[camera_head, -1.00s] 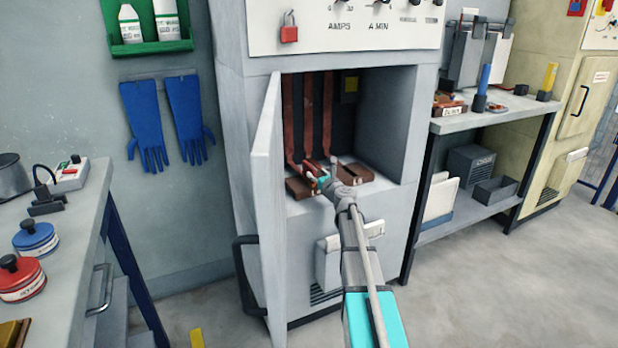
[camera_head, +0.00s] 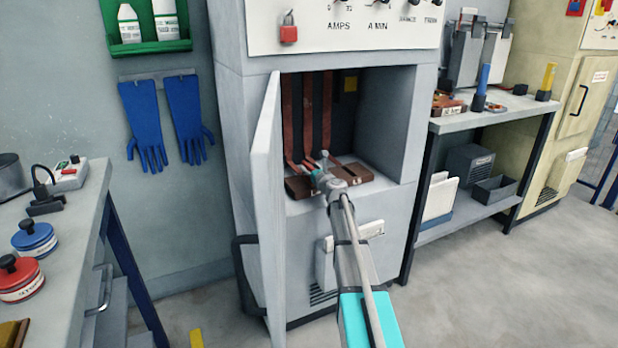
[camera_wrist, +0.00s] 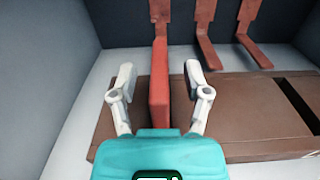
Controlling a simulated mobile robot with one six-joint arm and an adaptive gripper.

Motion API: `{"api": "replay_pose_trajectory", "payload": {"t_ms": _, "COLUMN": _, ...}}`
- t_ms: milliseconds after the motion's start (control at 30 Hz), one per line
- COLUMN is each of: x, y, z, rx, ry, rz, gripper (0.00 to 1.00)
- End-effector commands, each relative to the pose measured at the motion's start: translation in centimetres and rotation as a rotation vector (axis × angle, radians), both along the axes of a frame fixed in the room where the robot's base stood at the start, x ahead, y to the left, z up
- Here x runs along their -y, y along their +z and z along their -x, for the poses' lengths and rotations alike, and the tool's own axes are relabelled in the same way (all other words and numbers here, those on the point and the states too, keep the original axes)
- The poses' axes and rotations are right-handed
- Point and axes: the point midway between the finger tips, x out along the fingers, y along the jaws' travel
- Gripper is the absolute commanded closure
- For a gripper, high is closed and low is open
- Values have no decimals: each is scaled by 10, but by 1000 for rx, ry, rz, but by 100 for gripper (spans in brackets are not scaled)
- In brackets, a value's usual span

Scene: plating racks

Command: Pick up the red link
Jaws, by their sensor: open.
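My gripper (camera_wrist: 160,78) is open, with one pale finger on each side of the link and a visible gap on both sides. The near end of the link is hidden behind my teal gripper body. In the head view my gripper (camera_head: 322,172) is inside the open cabinet, low above its floor, and it mostly covers the link.
The brown block (camera_wrist: 235,115) lies on the cabinet floor, with a dark slot to the right. Copper-red bars (camera_wrist: 205,40) hang behind it. The grey cabinet door (camera_head: 266,215) stands open at the left. The right cabinet wall (camera_head: 388,120) bounds the space.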

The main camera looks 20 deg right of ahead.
Motion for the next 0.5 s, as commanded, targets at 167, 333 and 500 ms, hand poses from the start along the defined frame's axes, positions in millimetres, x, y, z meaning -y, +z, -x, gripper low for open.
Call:
{"api": "replay_pose_trajectory", "payload": {"t_ms": 167, "x": -1, "y": 0, "z": -17, "rx": 0, "ry": 0, "rz": 0, "gripper": 38}}
{"api": "replay_pose_trajectory", "payload": {"t_ms": 333, "x": -2, "y": 0, "z": -18, "rx": 0, "ry": 0, "rz": 0, "gripper": 38}}
{"api": "replay_pose_trajectory", "payload": {"t_ms": 500, "x": -2, "y": 0, "z": -18, "rx": 0, "ry": 1, "rz": 0, "gripper": 38}}
